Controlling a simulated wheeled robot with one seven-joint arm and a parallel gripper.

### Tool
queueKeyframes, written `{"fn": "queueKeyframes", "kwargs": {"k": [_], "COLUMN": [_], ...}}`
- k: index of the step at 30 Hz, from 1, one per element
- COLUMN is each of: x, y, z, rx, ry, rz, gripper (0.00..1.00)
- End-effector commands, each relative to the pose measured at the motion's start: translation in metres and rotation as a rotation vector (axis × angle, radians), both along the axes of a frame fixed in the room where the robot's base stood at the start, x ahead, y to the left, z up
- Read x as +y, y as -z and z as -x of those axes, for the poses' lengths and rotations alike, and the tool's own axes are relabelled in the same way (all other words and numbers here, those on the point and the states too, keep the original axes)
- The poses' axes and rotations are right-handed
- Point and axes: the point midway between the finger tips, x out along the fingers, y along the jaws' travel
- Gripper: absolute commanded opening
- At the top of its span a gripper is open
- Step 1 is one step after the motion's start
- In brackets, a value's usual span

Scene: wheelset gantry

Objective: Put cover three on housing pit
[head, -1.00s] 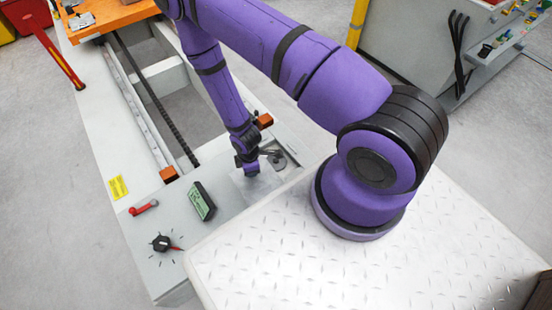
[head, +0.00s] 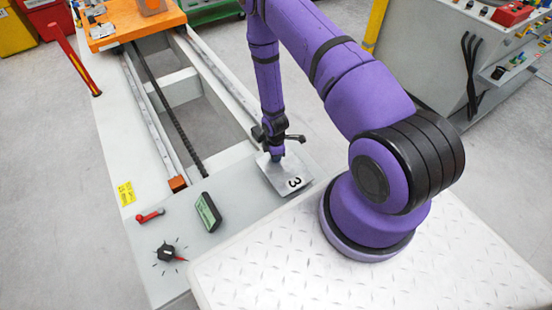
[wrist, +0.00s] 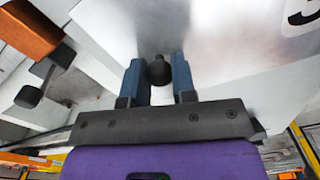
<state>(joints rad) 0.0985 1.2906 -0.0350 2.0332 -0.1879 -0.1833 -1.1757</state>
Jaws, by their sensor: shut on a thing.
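Cover three is a grey metal plate (head: 273,178) with a black "3" near its right corner. In the head view it is at the near end of the grey bed, beside my pedestal. My gripper (head: 276,156) is above its far part. In the wrist view my gripper (wrist: 158,82) has its two blue fingers shut on the plate's dark knob (wrist: 160,70). The plate's shiny surface (wrist: 225,60) and part of the "3" show there too. I cannot tell how far the plate is above the bed. I cannot make out the housing pit.
On the bed's near end are a green display (head: 208,212), a red lever (head: 150,215) and a black dial (head: 166,252). An orange block (head: 178,184) ends the rail. An orange carriage (head: 130,22) stands far back. A grey console (head: 430,60) is at right.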

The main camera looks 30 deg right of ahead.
Motion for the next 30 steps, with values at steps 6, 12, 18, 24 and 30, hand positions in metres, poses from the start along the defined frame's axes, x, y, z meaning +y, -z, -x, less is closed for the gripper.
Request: {"fn": "queueKeyframes", "kwargs": {"k": [6,12,18,24,30], "x": [-0.006,-0.007,-0.007,-0.006,-0.006], "y": [0.016,0.036,0.036,0.038,0.038], "z": [-0.004,-0.005,-0.005,-0.005,-0.005], "rx": [0.002,-0.001,-0.001,-0.001,-0.001], "ry": [0.001,0.001,0.001,0.001,0.001], "rz": [0.000,0.000,0.000,0.000,0.000], "gripper": [0.00,0.00,0.00,0.41,0.51]}}
